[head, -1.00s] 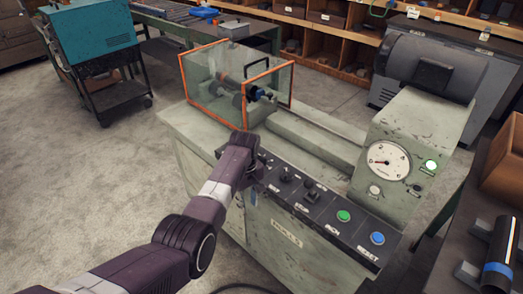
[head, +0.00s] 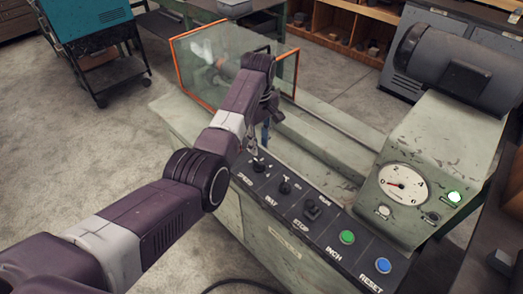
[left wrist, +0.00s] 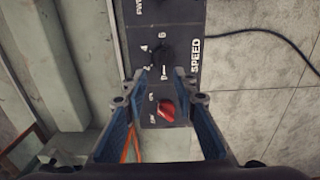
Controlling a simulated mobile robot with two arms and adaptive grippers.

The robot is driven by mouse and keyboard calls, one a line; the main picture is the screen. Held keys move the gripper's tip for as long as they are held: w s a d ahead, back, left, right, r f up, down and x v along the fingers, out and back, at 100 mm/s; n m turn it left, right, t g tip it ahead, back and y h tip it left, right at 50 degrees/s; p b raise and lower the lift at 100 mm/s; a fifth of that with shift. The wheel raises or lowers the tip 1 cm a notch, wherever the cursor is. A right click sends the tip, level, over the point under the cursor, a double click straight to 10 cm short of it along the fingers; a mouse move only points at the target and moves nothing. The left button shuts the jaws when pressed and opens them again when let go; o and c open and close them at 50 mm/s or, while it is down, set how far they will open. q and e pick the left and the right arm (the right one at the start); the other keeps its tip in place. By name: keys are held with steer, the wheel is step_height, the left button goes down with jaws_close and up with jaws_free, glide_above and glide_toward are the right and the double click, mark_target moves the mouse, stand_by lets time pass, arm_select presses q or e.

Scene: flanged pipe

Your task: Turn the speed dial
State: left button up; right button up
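The speed dial (head: 258,166) is a small black knob at the left part of the sloped control panel (head: 325,228); a "SPEED" label is beside it. In the left wrist view the speed dial (left wrist: 160,54) shows just beyond the fingertips, roughly in line with the gap between them. My left gripper (left wrist: 159,74) is open and empty, with blue-padded fingers. A red knob (left wrist: 166,109) shows between its fingers, below the dial. In the head view my left arm hides most of the gripper, which is above the panel's left end. My right gripper is not in view.
Right of the dial are more switches, a green button (head: 347,237) and a blue button (head: 383,265). A clear guard box with orange edges (head: 298,75) stands behind my left gripper.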

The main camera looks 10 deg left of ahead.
mark_target(259, 162)
arm_select(q)
steer(key=f, duration=0.2)
steer(key=s+f, duration=0.1)
steer(key=f, duration=0.1)
steer(key=shift+s+f, duration=0.15)
steer(key=shift+f, duration=0.2)
steer(key=shift+w+f, duration=0.25)
steer(key=shift+f, duration=0.9)
jaws_close()
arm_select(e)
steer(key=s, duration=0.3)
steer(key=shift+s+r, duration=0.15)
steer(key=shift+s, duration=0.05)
